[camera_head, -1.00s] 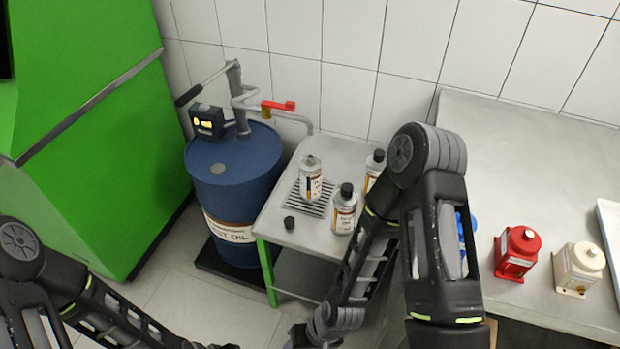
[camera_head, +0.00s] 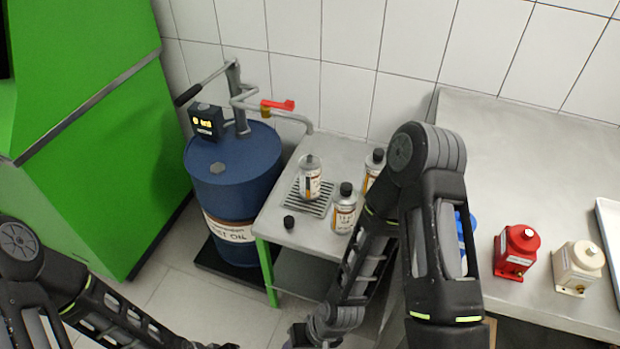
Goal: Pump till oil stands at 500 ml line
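The blue oil drum (camera_head: 232,180) stands on a dark base at the left of the small table. A hand pump (camera_head: 236,95) with a lever (camera_head: 202,84) slanting down to the left rises from its top. The red valve handle (camera_head: 278,105) sits on the outlet pipe. The spout (camera_head: 308,124) ends above the table, behind an open bottle (camera_head: 309,179) on the drain grate (camera_head: 319,205). The oil level in the bottle cannot be read. A small display box (camera_head: 206,121) glows yellow on the drum. Both arms reach in from below; neither gripper's fingers can be made out.
A black cap (camera_head: 289,222) lies on the small table (camera_head: 273,217). Capped bottles stand nearby, one in front (camera_head: 345,208) and one behind (camera_head: 374,168). Red (camera_head: 516,251) and cream (camera_head: 578,267) units stand on the right bench (camera_head: 520,150). A green cabinet (camera_head: 90,100) stands left.

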